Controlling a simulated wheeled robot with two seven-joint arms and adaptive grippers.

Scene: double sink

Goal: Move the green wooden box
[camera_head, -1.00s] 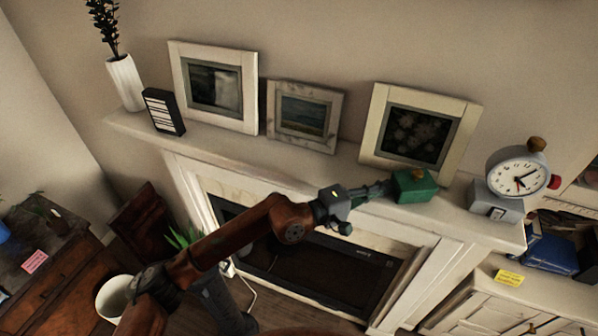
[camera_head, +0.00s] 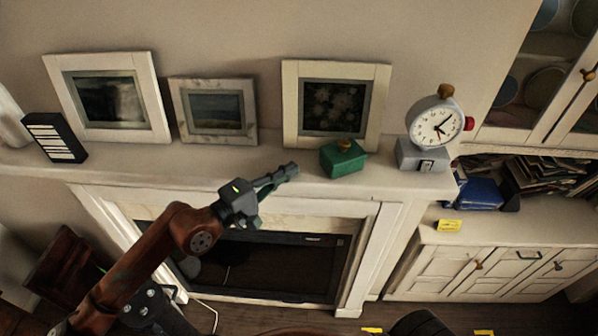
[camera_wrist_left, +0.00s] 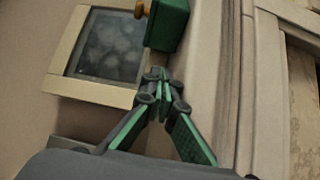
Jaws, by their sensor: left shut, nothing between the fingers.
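The green wooden box (camera_head: 343,160) has a rounded yellow-brown knob on top. It rests on the white mantel, in front of the flower picture and left of the clock. My left gripper (camera_head: 293,170) is shut and empty, left of the box with a small gap between them. In the left wrist view the box (camera_wrist_left: 168,27) is at the top, just beyond the closed fingertips (camera_wrist_left: 159,74), with part of it cut off by the picture edge. My right gripper is not in view.
The mantel (camera_head: 230,161) also holds framed pictures, including the flower picture (camera_head: 335,105), a black striped box (camera_head: 55,138) and an alarm clock (camera_head: 436,126) on a grey base. Bare mantel lies left of my gripper. A low white cabinet (camera_head: 480,268) stands at right.

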